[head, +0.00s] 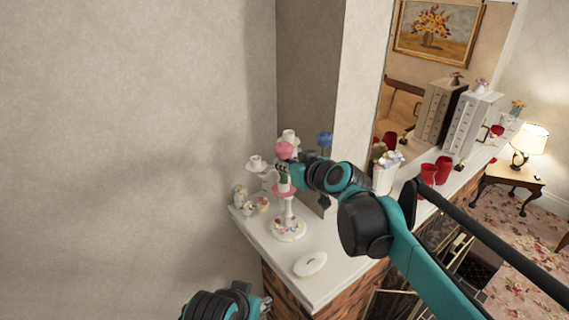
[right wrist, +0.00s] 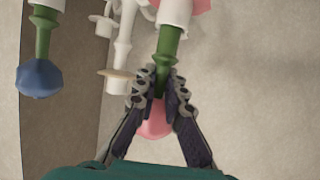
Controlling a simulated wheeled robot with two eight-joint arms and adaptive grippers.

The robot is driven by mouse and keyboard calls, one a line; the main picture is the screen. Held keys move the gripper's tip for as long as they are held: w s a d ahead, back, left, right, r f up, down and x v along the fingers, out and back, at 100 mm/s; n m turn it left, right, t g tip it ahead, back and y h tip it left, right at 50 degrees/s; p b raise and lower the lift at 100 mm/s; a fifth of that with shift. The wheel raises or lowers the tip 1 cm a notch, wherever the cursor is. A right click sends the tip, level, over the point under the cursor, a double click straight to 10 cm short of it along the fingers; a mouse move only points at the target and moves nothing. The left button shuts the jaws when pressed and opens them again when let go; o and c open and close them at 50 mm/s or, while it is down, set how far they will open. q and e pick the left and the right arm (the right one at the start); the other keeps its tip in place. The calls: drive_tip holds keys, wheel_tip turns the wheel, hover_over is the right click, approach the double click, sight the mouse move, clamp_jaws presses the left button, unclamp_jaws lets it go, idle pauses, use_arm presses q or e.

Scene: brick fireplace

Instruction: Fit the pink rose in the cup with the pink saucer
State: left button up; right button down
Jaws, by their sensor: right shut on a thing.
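The pink rose (head: 284,149) stands upright above the candelabra (head: 287,212) on the mantel. My right gripper (head: 288,171) is shut on its green stem; in the right wrist view (right wrist: 161,82) the fingers close around the stem beside the pink bloom (right wrist: 154,122). That view looks upside down. The stem's far end meets a white cup (right wrist: 175,12) with the pink saucer (right wrist: 199,5) behind it, and seems to enter the cup; how deep is hidden. The pink saucer (head: 283,189) shows below the rose in the head view. My left gripper (head: 265,304) is low at the bottom edge, its fingers unclear.
A blue rose (head: 324,141) stands behind; it also shows in the right wrist view (right wrist: 40,78). Another white cup (head: 256,161) is on the left. Small ornaments (head: 240,195), a white oval object (head: 310,264) and red cups (head: 428,173) are on the mantel (head: 335,285).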

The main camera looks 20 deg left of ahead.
drive_tip(key=shift+f+b, duration=0.5)
drive_tip(key=shift+f, duration=0.3)
drive_tip(key=c, duration=1.5)
unclamp_jaws()
drive_tip(key=shift+c, duration=0.2)
drive_tip(key=v, duration=1.2)
drive_tip(key=s+d+f+m+g+h+b, duration=0.1)
drive_tip(key=s+d+f+m+h+b, duration=0.2)
drive_tip(key=f, duration=1.6)
drive_tip(key=s+d+f+m+h+b, duration=0.3)
drive_tip(key=s+d+f+b, duration=0.5)
drive_tip(key=d+f+b, duration=0.7)
drive_tip(key=s+d+f+m+g+h+b, duration=0.1)
drive_tip(key=s+d+f+m+h+b, duration=0.2)
drive_tip(key=f+b, duration=1.2)
drive_tip(key=s+d+f, duration=0.2)
drive_tip(key=d+f, duration=0.1)
drive_tip(key=f, duration=0.2)
drive_tip(key=s+d+f, duration=0.1)
drive_tip(key=d+f, duration=0.2)
drive_tip(key=f, duration=0.1)
drive_tip(key=shift+s+d+f+g+h, duration=0.15)
drive_tip(key=shift+s+f+g+h, duration=0.15)
drive_tip(key=shift+s+f, duration=0.1)
